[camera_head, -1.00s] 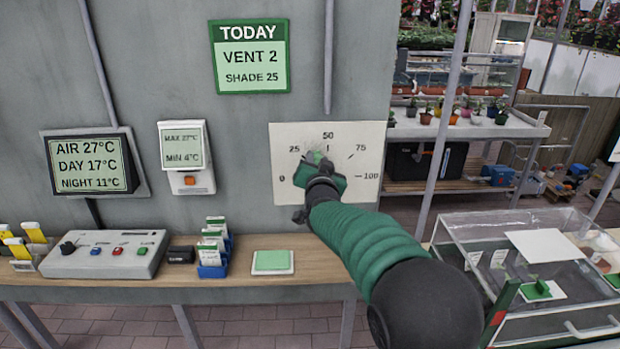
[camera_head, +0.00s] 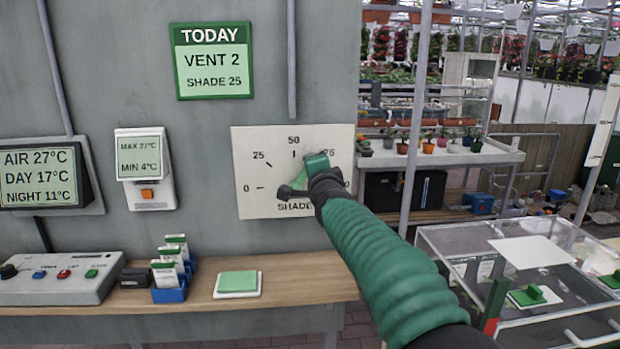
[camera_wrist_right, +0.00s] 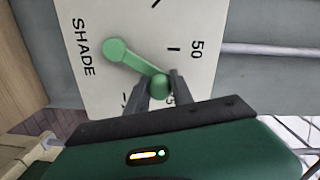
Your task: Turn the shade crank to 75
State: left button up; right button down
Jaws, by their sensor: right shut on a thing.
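The shade dial is a pale plate (camera_head: 240,172) on the grey wall, marked 0, 25, 50 and 75, with the 100 end hidden by my right arm. Its green crank (camera_wrist_right: 135,57) shows in the wrist view, with a round hub and a knob (camera_wrist_right: 160,88) at the outer end. The crank points between 50 and 75, close to the 75 number, which is partly covered. My right gripper (camera_wrist_right: 160,84) is shut on the knob, one finger on each side. In the head view it hides the hub. My left gripper is out of view.
A TODAY board (camera_head: 211,62) reads VENT 2, SHADE 25. Below the dial, a wooden bench (camera_head: 315,280) holds a control box (camera_head: 65,277), a blue card holder (camera_head: 170,290) and a green pad (camera_head: 238,283). A clear-walled case (camera_head: 440,240) stands at right.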

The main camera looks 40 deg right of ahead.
jog(key=shift+s+d+f+m+b, duration=0.25)
jog(key=shift+d+f+m+b, duration=0.15)
jog(key=shift+m+b, duration=0.3)
jog(key=shift+s+d+f+m+b, duration=0.25)
jog(key=shift+d+m+b, duration=0.15)
jog(key=shift+m+b, duration=0.3)
jog(key=c, duration=1.5)
grip_release()
jog(key=o, duration=0.4)
jog(key=shift+s, duration=0.1)
jog(key=shift+f, duration=0.1)
